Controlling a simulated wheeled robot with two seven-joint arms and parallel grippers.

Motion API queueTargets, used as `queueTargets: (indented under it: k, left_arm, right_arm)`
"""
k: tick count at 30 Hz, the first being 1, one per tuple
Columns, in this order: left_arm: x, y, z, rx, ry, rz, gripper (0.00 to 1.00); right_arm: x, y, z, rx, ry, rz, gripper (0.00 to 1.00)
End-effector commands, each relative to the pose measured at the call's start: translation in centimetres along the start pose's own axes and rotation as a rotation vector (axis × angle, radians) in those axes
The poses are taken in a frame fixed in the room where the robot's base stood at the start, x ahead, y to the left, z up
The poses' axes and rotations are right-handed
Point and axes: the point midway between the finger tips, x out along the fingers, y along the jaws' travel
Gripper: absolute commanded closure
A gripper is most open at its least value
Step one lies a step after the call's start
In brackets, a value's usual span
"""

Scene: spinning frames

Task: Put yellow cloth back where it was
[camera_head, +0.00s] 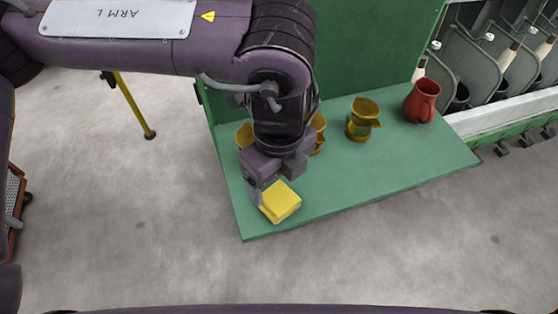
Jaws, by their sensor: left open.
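The yellow cloth (282,203) is a folded square block near the front left corner of the green shelf (350,190). My left gripper (262,194) comes down over the shelf from above. Its fingers are at the cloth's left and back side, with one grey finger close against the cloth's left edge. The other finger is mostly hidden. The left gripper is open. I cannot tell whether the cloth touches the finger. My right gripper is not in view.
A red jug (422,100) and a brass-coloured vessel (362,119) stand on the shelf to the right. More brass-coloured vessels (318,130) are partly hidden behind my left arm. A green panel (370,45) rises at the back. The shelf's front middle is clear.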

Motion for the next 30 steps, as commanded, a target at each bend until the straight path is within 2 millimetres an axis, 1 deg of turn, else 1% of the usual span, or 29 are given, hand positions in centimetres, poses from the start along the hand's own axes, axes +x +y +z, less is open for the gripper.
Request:
queueTargets:
  k: [1, 3, 6, 10, 15, 30]
  left_arm:
    - [-1.0, -0.1, 0.1, 0.001, -0.006, -0.005, 0.20]
    - [-2.2, -0.1, 0.1, 0.000, -0.004, -0.004, 0.20]
    - [-3.8, -0.1, 0.1, -0.001, -0.003, -0.003, 0.20]
    - [-5.0, 0.0, 0.0, -0.001, -0.001, -0.002, 0.20]
    - [-5.5, 0.0, 0.0, 0.000, 0.001, 0.000, 0.20]
    - [-5.5, 0.0, 0.0, 0.000, 0.001, 0.001, 0.20]
  right_arm:
    - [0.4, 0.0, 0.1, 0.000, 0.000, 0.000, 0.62]
    - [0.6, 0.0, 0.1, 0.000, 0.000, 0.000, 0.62]
    - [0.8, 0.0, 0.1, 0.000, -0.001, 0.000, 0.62]
    - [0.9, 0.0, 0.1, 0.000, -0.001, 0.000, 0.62]
    - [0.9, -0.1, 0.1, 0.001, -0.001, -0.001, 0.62]
    - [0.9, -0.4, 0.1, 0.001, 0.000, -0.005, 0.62]
